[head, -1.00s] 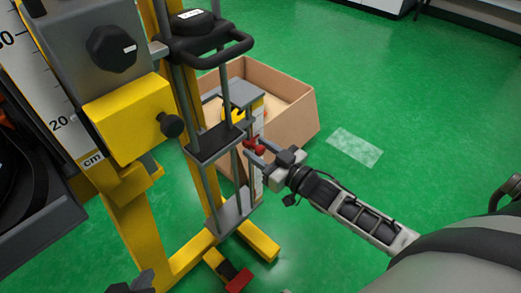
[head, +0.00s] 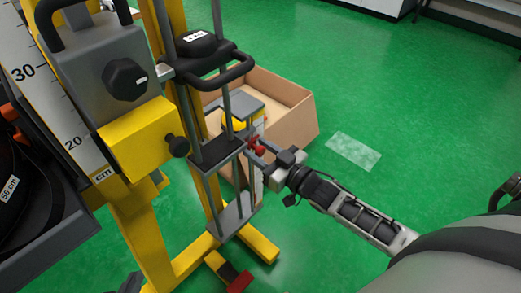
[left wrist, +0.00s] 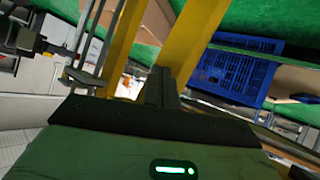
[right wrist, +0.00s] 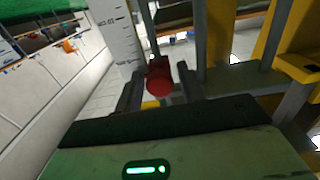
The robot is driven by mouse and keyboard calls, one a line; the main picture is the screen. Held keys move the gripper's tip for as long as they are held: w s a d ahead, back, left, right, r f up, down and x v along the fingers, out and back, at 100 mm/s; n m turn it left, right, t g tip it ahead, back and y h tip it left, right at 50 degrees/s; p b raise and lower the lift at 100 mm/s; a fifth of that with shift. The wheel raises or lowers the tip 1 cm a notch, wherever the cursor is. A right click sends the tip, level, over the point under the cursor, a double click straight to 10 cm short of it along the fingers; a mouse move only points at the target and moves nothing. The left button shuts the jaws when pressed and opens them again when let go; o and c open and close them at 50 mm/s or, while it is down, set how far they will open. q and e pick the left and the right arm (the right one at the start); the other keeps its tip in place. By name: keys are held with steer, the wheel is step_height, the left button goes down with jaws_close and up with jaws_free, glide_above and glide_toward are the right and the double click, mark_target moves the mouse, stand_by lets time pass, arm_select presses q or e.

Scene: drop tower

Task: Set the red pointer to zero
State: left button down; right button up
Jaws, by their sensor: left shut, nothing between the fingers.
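The red pointer (head: 258,148) is a small red piece on the lower part of the drop tower, beside its upright white scale (right wrist: 115,32). My right gripper (head: 265,152) reaches it from the right. In the right wrist view, the red pointer (right wrist: 158,78) sits between my two fingers, which appear to close on its sides. Whether the pointer lines up with zero cannot be read. My left gripper (head: 130,284) is low at the bottom edge of the head view. In the left wrist view its fingers (left wrist: 163,85) are together and empty, in front of yellow posts.
A cardboard box (head: 295,115) stands behind the tower. A yellow block with a black knob (head: 142,140) and a large centimetre scale (head: 65,105) are at the left. A blue crate (left wrist: 238,72) shows in the left wrist view.

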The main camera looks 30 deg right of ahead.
steer(key=shift+s, duration=0.1)
arm_select(q)
steer(key=shift+t, duration=0.5)
steer(key=r+p, duration=0.1)
steer(key=r, duration=0.1)
steer(key=a+r+p, duration=0.1)
steer(key=r, duration=0.1)
steer(key=shift+s+r, duration=0.1)
steer(key=shift+s, duration=0.1)
arm_select(e)
steer(key=v, duration=1.5)
steer(key=shift+s+d, duration=0.25)
steer(key=shift+s, duration=0.1)
steer(key=b+x, duration=0.5)
steer(key=x, duration=0.8)
steer(key=shift+r, duration=0.1)
steer(key=shift+w+a, duration=0.3)
steer(key=shift+w, duration=0.35)
arm_select(q)
step_height(320, 180, down, 10)
steer(key=d+g, duration=0.2)
steer(key=shift+w+d, duration=0.15)
steer(key=shift+w, duration=0.2)
